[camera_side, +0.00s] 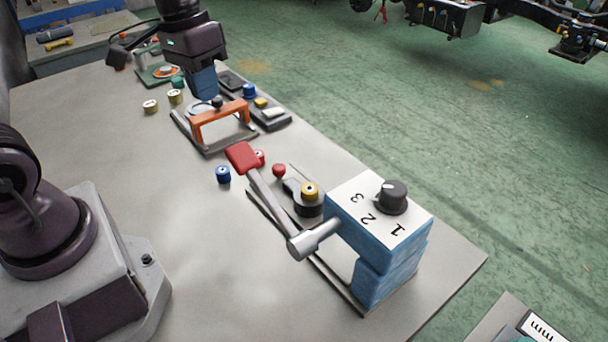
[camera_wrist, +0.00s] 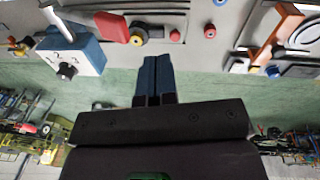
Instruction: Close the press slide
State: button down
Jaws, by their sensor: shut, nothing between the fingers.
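An orange bridge-shaped handle (camera_side: 222,117) stands upright on a flat grey base with dark rails, which may be the press slide; I cannot tell how far it is open. The handle also shows at the upper right of the wrist view (camera_wrist: 278,32). A blue press-like block (camera_side: 385,240) with a dial marked 1, 2, 3 stands at the near right, with a red-gripped lever (camera_side: 241,157) angled up and left. My gripper (camera_side: 206,95) is shut and empty, its blue fingers pointing down just behind the orange handle in the side view. In the wrist view the fingers (camera_wrist: 154,62) lie together.
A blue cylinder (camera_side: 223,174), a red knob (camera_side: 279,170) and a yellow-topped part (camera_side: 309,191) sit between the handle and the block. A dark tray (camera_side: 270,118) is right of the handle. The left-middle table is clear.

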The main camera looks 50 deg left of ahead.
jog(key=w+a+f+m+g+h, duration=0.1)
jog(key=w+a+f+m+h, duration=0.1)
jog(key=w+f, duration=0.45)
jog(key=w+a+f+m+g+h, duration=0.1)
jog(key=w+a+f+h, duration=0.15)
jog(key=w+f, duration=0.4)
jog(key=m+t+h, duration=0.2)
jog(key=m, duration=0.4)
send_near(303, 176)
jog(key=d+f, duration=0.1)
jog(key=d, duration=0.1)
jog(key=d+f, duration=0.3)
jog(key=d, duration=0.1)
jog(key=shift+w+d+f, duration=0.1)
jog(key=shift+w+f, duration=0.25)
jog(key=shift+w, duration=0.05)
jog(key=shift+s+d+r, duration=0.1)
jog(key=shift+s+d, duration=0.2)
jog(key=shift+d, duration=0.25)
jog(key=shift+s+d+r, duration=0.1)
jog(key=shift+s+d, duration=0.25)
jog(key=shift+d, duration=0.2)
jog(key=shift+s+d, duration=0.35)
jog(key=shift+d, duration=0.15)
